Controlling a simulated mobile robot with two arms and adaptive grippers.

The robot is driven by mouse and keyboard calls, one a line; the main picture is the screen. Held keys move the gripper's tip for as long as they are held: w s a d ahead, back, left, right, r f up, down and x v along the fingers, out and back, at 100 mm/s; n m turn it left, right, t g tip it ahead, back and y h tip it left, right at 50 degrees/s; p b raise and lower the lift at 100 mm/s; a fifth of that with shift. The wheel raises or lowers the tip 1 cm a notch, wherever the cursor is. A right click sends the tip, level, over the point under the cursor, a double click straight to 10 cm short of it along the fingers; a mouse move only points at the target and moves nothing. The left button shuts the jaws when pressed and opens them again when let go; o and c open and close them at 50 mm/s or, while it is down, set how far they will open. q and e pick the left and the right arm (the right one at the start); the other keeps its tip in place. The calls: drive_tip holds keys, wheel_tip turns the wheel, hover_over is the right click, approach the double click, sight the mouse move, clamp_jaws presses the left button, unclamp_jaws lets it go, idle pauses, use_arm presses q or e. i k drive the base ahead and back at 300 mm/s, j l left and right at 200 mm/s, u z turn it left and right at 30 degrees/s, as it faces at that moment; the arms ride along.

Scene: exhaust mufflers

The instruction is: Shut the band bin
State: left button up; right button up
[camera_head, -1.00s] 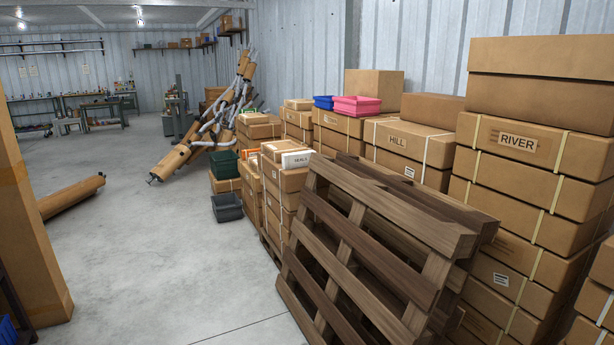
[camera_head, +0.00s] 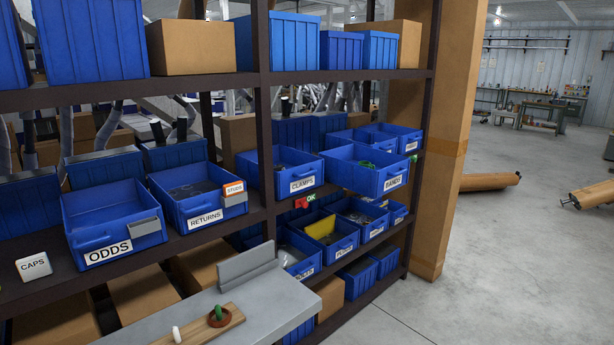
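Neither of my grippers is in view.
A dark shelf rack (camera_head: 266,88) holds several blue bins. The ODDS bin (camera_head: 108,245) and RETURNS bin (camera_head: 192,218) sit left. A grey bench (camera_head: 270,305) with a wooden board (camera_head: 205,328) stands in front.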

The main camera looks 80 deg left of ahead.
sight(343, 169)
drive_tip(key=u, duration=2.4)
drive_tip(key=i+l+u, duration=0.2)
drive_tip(key=i+u, duration=0.25)
drive_tip(key=i+l+u, duration=0.2)
drive_tip(key=u, duration=0.2)
